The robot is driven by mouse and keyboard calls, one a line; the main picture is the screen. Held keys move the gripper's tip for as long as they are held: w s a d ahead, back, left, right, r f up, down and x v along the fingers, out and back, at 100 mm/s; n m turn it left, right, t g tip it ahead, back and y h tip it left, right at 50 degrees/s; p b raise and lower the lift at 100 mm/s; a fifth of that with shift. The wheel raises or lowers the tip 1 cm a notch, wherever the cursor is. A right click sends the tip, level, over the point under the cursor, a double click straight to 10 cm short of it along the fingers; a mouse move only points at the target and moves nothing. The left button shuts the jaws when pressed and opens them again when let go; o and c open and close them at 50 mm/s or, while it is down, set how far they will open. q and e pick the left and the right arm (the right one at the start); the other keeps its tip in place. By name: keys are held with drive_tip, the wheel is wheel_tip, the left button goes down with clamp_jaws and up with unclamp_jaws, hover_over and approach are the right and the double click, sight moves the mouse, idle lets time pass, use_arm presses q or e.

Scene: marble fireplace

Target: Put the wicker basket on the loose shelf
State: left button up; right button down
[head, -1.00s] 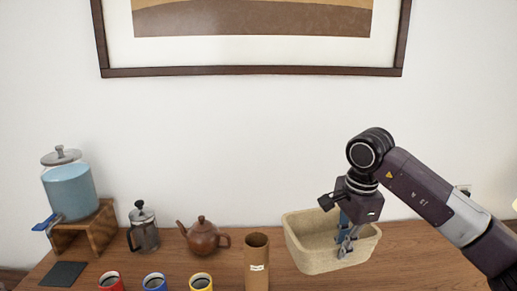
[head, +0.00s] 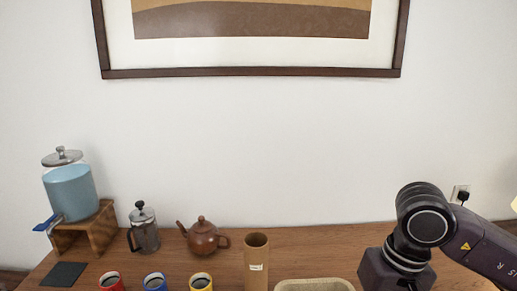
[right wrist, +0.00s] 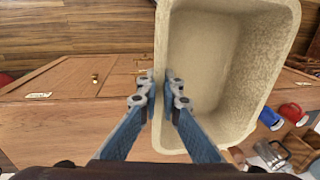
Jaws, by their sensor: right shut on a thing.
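The wicker basket is a pale beige, open tub (right wrist: 262,70) that looks empty in the right wrist view. Its rim (head: 315,285) shows at the bottom edge of the head view, and the rest is cut off. My right gripper (right wrist: 160,95) is shut on one wall of the basket, with a finger on each side. In the head view, my right arm's wrist hides the gripper at the lower right. My left gripper is out of view. I cannot make out the loose shelf in either view.
On the wooden table (head: 330,238) stand a brown cylinder (head: 256,262), a teapot (head: 202,237), a French press (head: 144,230), several mugs and a blue-filled dispenser (head: 70,192). A wooden front with small knobs (right wrist: 95,78) shows beside the basket in the wrist view.

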drive_tip(key=s+f, duration=0.4)
drive_tip(key=f, duration=0.1)
drive_tip(key=shift+w, duration=0.1)
idle(0.3)
